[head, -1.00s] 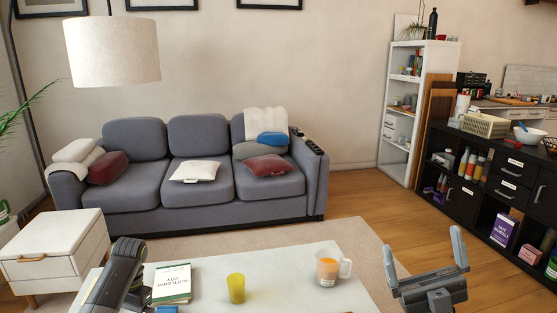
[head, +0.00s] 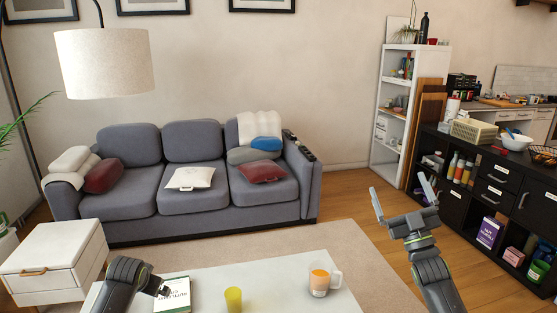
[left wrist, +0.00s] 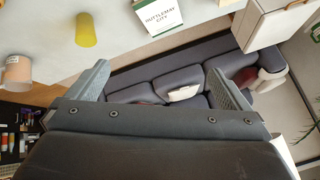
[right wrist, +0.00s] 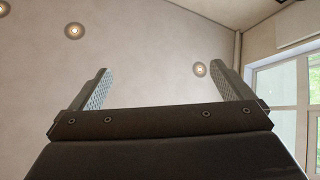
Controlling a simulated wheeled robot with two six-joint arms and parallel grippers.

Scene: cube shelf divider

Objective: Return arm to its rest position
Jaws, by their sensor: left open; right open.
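My right gripper (head: 402,203) is raised at the lower right of the head view, over the floor between the table and the black shelf. It is open and empty, its fingers pointing up. My left arm comes in at the bottom left of the head view, in front of the coffee table. In the left wrist view the left gripper (left wrist: 160,82) is open, with nothing between its fingers; the sofa shows beyond.
A white coffee table (head: 270,273) holds a book (head: 173,294), a yellow cup (head: 233,299) and a mug of orange drink (head: 320,279). A white side cabinet (head: 48,262) stands left. A black shelf unit (head: 457,207) stands right. A grey sofa (head: 200,208) is behind.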

